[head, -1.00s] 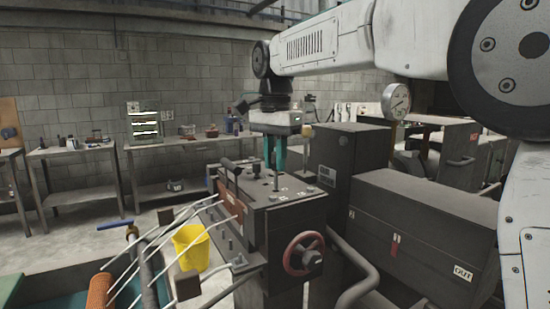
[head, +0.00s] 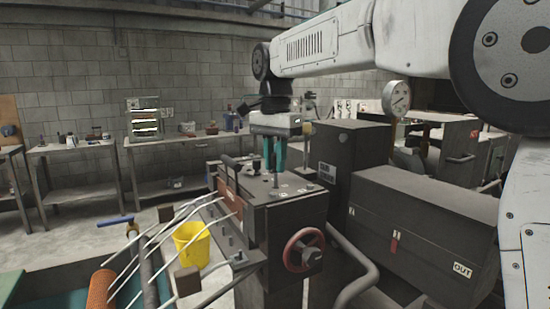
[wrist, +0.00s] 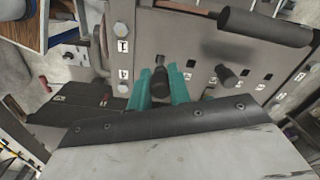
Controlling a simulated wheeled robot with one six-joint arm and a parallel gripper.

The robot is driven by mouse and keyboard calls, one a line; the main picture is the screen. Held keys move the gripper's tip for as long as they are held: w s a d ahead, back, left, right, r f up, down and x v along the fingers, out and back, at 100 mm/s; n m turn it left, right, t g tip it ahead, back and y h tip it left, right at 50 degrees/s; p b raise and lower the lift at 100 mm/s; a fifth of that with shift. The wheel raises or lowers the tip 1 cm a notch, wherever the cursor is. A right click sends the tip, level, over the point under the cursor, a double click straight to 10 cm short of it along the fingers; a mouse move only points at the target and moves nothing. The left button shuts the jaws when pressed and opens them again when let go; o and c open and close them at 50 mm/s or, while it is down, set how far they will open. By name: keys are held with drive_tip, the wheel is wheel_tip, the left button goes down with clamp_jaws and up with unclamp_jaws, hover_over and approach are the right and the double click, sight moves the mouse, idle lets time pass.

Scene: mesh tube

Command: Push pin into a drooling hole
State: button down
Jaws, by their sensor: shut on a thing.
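My gripper (head: 275,170) points down over the top of the dark metal block (head: 290,205). In the wrist view its two teal fingers (wrist: 161,88) are shut on a dark round-headed pin (wrist: 160,90). The pin's lower end (head: 276,182) shows below the fingers in the head view, close to the block's top. Its tip and the hole under it are hidden, so I cannot tell how deep it sits. Another dark pin (wrist: 227,76) stands in the block's plate to the right in the wrist view. Numbered labels and small dark holes show on the plate (wrist: 190,40).
A thick dark handle (wrist: 265,27) lies across the plate's far side. A red handwheel (head: 303,250) is on the block's front. A yellow bucket (head: 192,244) and several pale rods (head: 150,243) are to the left. Dark boxes (head: 425,225) stand close on the right.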

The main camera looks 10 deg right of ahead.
sight(275, 174)
drive_tip(key=shift+f, duration=1.85)
idle(1.1)
drive_tip(key=c, duration=1.2)
unclamp_jaws()
drive_tip(key=shift+r, duration=0.1)
